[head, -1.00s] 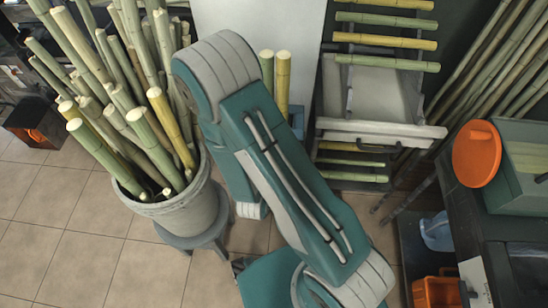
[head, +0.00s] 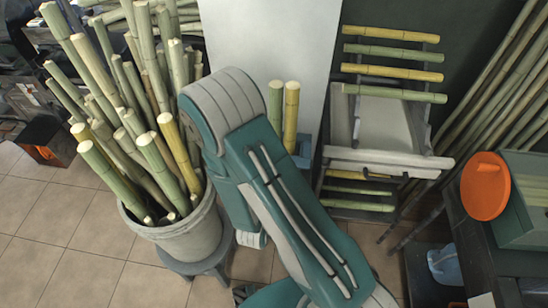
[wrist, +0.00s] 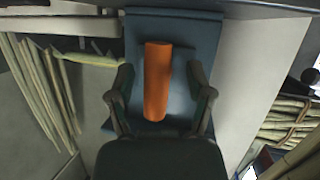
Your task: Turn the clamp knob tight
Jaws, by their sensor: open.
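In the wrist view an orange knob-like piece (wrist: 157,85), long and rounded, stands upright in the picture in front of a blue-grey panel (wrist: 205,28). My gripper (wrist: 160,72) is open, with one dark finger on each side of the orange piece and a visible gap at both sides. Whether the fingers reach around it in depth is unclear. In the head view an orange disc (head: 485,186) sits beside a green box (head: 525,200) at the right. I cannot tell whether it is the same orange piece. My gripper is outside the head view.
A grey bucket (head: 185,240) full of sugarcane stands on a stool at the left. A rack (head: 385,160) with cane pieces stands at the back. Long canes (head: 490,85) lean at the right above a dark bench (head: 490,262). Tiled floor (head: 95,240) is open at lower left.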

